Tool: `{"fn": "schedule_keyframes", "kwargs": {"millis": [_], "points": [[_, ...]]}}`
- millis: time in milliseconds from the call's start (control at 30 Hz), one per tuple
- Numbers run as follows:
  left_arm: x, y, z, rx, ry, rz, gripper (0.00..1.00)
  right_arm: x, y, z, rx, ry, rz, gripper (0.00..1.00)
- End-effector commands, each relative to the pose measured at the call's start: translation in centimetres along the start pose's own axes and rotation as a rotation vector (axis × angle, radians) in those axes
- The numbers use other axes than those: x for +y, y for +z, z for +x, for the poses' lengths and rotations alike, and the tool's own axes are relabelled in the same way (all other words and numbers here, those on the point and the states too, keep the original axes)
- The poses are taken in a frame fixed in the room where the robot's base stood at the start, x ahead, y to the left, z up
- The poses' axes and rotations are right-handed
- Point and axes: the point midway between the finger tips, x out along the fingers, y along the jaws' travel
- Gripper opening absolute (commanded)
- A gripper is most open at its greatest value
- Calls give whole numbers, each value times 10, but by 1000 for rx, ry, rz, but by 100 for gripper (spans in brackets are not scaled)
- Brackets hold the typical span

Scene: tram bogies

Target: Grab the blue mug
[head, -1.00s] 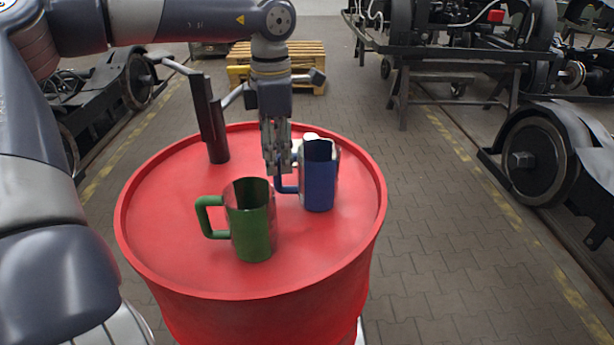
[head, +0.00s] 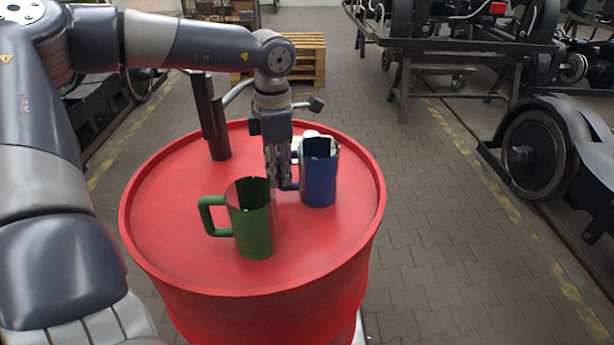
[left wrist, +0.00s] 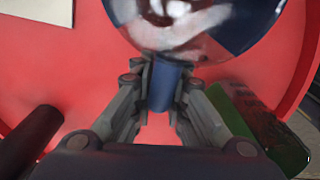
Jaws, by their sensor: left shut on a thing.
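The blue mug (head: 320,175) stands upright on top of the red drum (head: 165,240), right of the drum's middle. Its handle points left. My left gripper (head: 280,182) points down at the mug's left side and is shut on the handle. In the left wrist view the blue handle (left wrist: 164,88) sits between the two fingers, with the mug's shiny body (left wrist: 200,22) above it. Whether the mug's base touches the drum is hard to tell. My right gripper is not in view.
A green mug (head: 252,220) stands close in front, left of the blue one. A dark upright tool-like object (head: 212,130) stands at the drum's back left, and a white item (head: 311,134) lies behind the blue mug. Bogies and a wheel (head: 535,150) are at the right.

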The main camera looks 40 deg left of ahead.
Motion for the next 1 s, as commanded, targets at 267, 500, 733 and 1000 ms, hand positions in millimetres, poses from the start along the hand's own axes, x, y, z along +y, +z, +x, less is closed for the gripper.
{"fn": "schedule_keyframes", "kwargs": {"millis": [267, 500, 733, 1000], "points": [[0, 0, -1, -1, 1, 0, 0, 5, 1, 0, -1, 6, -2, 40], [1, 1, -16, -3, 4, 1, 0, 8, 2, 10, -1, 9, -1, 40], [5, -24, -33, -6, 0, -2, 0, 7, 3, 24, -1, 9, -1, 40], [16, -75, -34, -8, 1, -2, 0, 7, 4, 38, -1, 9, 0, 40]]}}
